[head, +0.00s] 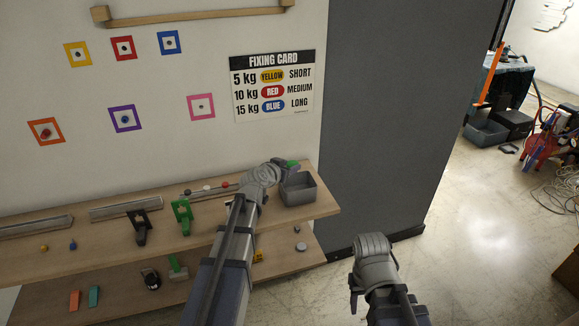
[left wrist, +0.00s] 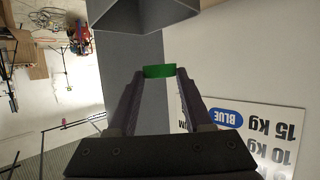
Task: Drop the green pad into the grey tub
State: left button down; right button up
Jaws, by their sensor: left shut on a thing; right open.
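The green pad (head: 293,164) is pinched between the fingertips of my left gripper (head: 284,164). In the left wrist view the pad (left wrist: 159,71) spans the gap between the two fingers. The grey tub (head: 299,191) stands at the right end of the upper shelf, and its inside looks empty. The pad appears just behind the tub's back-left rim in the head view, held clear of it. Part of the tub (left wrist: 140,17) shows at the top of the left wrist view. My right gripper (head: 354,293) is low at the right, away from the shelf, open and empty.
The upper shelf (head: 75,244) holds a black bracket (head: 140,227), a green bracket (head: 182,216) and metal rails. A lower shelf (head: 115,298) carries small items. A fixing card (head: 273,86) hangs on the wall behind.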

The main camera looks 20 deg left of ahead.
pick_arm(q)
notch_tip(320, 180, down, 6)
jog(key=b, duration=0.5)
jog(key=shift+r, duration=0.15)
jog(key=shift+r, duration=0.1)
jog(key=shift+c, duration=1.2)
grip_release()
jog(key=p+v, duration=0.3)
jog(key=v, duration=0.4)
jog(key=shift+s+r, duration=0.15)
jog(key=shift+s, duration=0.15)
jog(key=shift+a, duration=0.1)
